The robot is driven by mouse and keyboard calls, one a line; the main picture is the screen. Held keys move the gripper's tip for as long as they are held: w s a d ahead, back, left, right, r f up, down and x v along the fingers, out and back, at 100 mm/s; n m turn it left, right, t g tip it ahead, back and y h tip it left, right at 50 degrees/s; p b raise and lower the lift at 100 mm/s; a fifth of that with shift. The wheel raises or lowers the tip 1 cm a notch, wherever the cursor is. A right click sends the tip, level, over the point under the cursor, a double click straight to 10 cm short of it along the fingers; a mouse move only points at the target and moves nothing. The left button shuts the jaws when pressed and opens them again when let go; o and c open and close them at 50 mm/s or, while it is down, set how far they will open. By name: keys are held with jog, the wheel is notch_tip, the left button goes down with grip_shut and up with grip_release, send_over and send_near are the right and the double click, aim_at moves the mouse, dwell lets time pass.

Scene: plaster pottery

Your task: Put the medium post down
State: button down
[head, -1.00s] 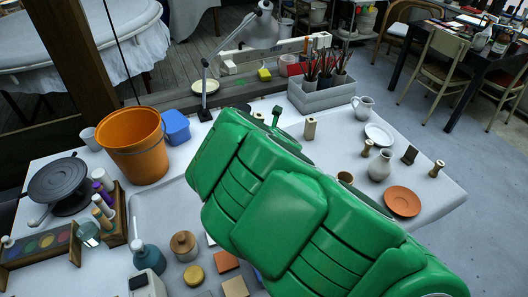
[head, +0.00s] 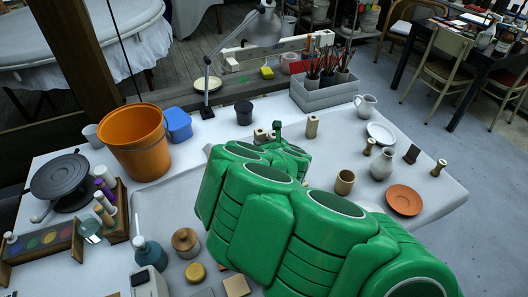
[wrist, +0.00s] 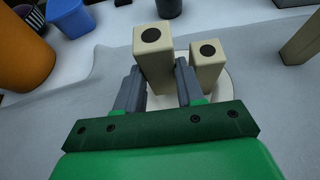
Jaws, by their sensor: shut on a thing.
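My gripper (wrist: 159,76) is shut on a pale square post with a dark hole in its top, the medium post (wrist: 153,62). It stands upright between the two grey fingers. A smaller-looking pale post (wrist: 208,66) stands just right of the right finger, close beside the held one. A pale round disc (wrist: 228,92) lies under and around them. I cannot tell whether the held post touches it.
A black cup (head: 244,113), blue tub (head: 178,124) and orange bucket (head: 133,142) stand to the left. A grey box of brushes (head: 325,92) is behind.

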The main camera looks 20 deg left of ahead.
jog(key=shift+f, duration=1.9)
jog(key=shift+f, duration=0.2)
jog(key=c, duration=1)
grip_release()
jog(key=shift+r, duration=0.1)
jog(key=shift+d+r, duration=0.1)
jog(key=shift+r, duration=0.05)
jog(key=shift+v, duration=3.7)
